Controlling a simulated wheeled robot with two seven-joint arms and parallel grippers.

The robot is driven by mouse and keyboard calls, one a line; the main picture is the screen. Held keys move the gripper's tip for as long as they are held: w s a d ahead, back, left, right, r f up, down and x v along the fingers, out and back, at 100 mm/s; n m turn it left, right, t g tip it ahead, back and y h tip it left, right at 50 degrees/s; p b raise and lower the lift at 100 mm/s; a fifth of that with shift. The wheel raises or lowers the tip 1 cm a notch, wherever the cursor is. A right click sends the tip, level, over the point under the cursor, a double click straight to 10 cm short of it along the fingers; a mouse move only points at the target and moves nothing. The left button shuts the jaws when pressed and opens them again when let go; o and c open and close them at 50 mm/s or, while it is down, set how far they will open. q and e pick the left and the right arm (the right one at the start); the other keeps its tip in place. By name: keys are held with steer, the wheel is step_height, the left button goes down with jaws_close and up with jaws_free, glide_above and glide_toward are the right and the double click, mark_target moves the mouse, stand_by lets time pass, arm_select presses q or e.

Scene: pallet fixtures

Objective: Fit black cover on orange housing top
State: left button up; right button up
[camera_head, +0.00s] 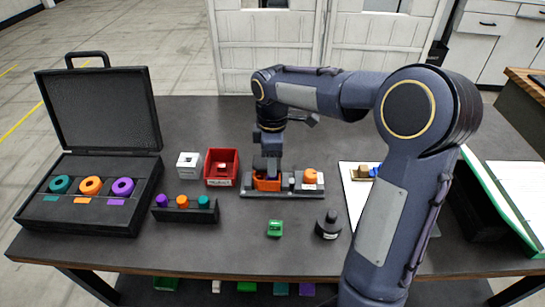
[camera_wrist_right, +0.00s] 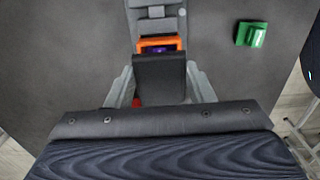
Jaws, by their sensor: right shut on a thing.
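The orange housing (camera_head: 268,184) sits in a grey fixture pallet (camera_head: 250,193) near the middle of the table. In the right wrist view the housing (camera_wrist_right: 158,41) shows an orange rim with something purple inside. My right gripper (camera_head: 268,166) points straight down over the housing. It is shut on the black cover (camera_wrist_right: 160,78), which lies between the two grey fingers (camera_wrist_right: 162,85). The cover hides the near part of the housing in the wrist view. I cannot tell whether the cover touches the housing or hovers just above it. My left gripper is not in view.
An orange round part (camera_head: 310,176) sits at the pallet's right. A red bin (camera_head: 221,181) and a white block (camera_head: 188,172) stand left. A green block (camera_head: 275,229) and a black stepped part (camera_head: 328,230) stand in front. An open black case (camera_head: 90,215) is at far left.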

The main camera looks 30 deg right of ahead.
steer(key=shift+f+b, duration=0.95)
steer(key=shift+f, duration=0.5)
stand_by(0.5)
steer(key=o, duration=1)
steer(key=shift+c, duration=1.1)
steer(key=shift+r, duration=0.1)
steer(key=shift+r+p, duration=3.6)
steer(key=shift+r, duration=0.4)
steer(key=shift+f, duration=0.1)
